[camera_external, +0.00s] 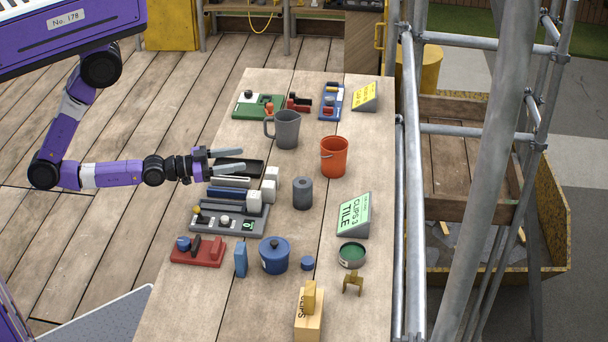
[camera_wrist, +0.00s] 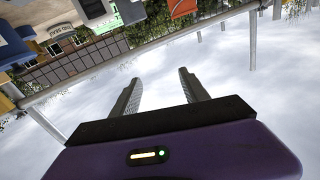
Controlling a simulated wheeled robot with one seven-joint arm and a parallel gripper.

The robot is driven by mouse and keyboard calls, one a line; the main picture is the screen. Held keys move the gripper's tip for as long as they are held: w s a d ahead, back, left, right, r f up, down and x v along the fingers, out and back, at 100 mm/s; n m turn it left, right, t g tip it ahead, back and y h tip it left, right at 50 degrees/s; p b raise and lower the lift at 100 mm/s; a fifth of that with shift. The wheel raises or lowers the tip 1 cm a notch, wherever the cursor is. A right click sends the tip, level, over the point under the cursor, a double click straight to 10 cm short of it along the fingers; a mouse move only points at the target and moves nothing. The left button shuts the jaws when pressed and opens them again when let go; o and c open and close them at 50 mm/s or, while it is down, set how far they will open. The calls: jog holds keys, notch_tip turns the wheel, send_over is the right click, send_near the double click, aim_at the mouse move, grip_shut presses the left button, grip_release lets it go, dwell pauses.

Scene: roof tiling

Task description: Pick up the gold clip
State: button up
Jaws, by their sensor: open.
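A small gold clip (camera_external: 353,283) with legs stands on the near right part of the wooden table, in front of a round green-topped tin. A tan box marked CLIPS (camera_external: 309,328) stands to its left, with another gold-coloured piece (camera_external: 309,297) at its top; I cannot tell whether that piece is a clip. My gripper (camera_external: 241,159) is open and empty, pointing right above the table's left side, well behind and left of the clip. In the wrist view its two fingers (camera_wrist: 158,80) are apart with only sky between them. I cannot make out the clip there.
Scaffold poles (camera_external: 408,180) run along the right edge. The table's near-left corner is clear.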

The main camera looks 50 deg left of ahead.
jog(key=d+m+g+h+p, duration=0.2)
jog(key=d+m+g+h, duration=0.6)
jog(key=d+m, duration=2.6)
jog(key=d+f+g+y, duration=0.1)
jog(key=d+f+y, duration=0.15)
jog(key=d, duration=0.85)
jog(key=m+y, duration=0.2)
jog(key=m, duration=0.3)
send_near(356, 280)
jog(key=shift+w+d, duration=0.7)
jog(key=shift+d, duration=0.25)
jog(key=shift+w+a+f+m, duration=0.15)
jog(key=shift+f+m, duration=0.1)
jog(key=shift+m, duration=0.65)
jog(key=shift+b+x, duration=0.95)
jog(key=shift+b, duration=0.15)
jog(key=shift+w+d+f+b, duration=0.2)
jog(key=shift+d+b, duration=0.05)
jog(key=shift+b, duration=0.15)
jog(key=w+d+f+b, duration=0.1)
jog(key=d+f+b, duration=0.1)
jog(key=b, duration=0.2)
jog(key=shift+w+d+b, duration=0.1)
jog(key=shift+w+b, duration=0.1)
jog(key=shift+b, duration=0.2)
jog(key=shift+r+b+x, duration=0.2)
jog(key=shift+b+x, duration=0.75)
jog(key=shift+b, duration=0.1)
grip_shut()
